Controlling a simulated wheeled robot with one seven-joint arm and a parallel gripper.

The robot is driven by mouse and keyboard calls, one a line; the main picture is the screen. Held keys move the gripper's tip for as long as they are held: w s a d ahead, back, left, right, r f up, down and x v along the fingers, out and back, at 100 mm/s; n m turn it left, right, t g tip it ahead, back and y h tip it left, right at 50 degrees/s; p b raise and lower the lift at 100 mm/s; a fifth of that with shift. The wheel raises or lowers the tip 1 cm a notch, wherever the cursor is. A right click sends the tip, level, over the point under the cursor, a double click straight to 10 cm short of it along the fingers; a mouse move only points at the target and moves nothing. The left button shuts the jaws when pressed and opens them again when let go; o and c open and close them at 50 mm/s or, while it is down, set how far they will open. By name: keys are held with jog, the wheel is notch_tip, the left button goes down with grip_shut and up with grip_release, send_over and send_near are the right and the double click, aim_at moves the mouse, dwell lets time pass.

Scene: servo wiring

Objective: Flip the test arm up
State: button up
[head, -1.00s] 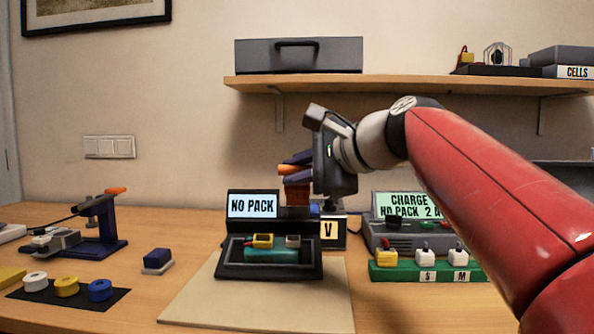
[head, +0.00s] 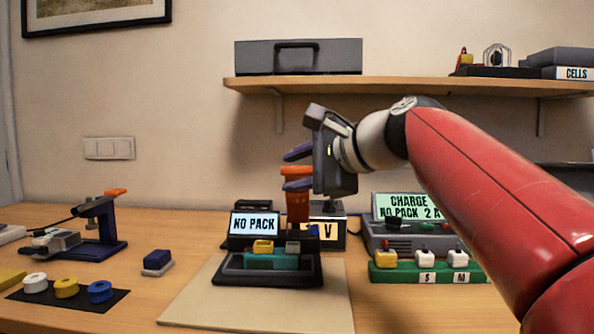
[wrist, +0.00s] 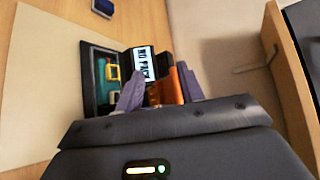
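The test arm (head: 297,205) is an orange-red bar standing roughly upright behind the tester (head: 268,277), a dark unit with a "NO PACK" screen (head: 255,224). My gripper (head: 296,168) is at the arm's top end, with purple fingers spread apart above and below the orange tip. In the wrist view the fingers (wrist: 158,88) lie on either side of the orange arm (wrist: 180,84), with a gap on the left. Whether a finger touches it is unclear. A yellow connector (head: 263,246) and a teal block (head: 272,262) sit in the tester.
A green board with yellow and white connectors (head: 425,272) and a charger (head: 405,208) stand to the right. A shelf (head: 400,86) is above my gripper. A blue block (head: 157,261), tape rolls (head: 67,288) and an orange-handled stand (head: 107,240) are to the left.

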jog(key=v, duration=0.7)
jog(key=shift+s+d, duration=0.2)
jog(key=shift+d, duration=0.15)
jog(key=shift+r, duration=0.1)
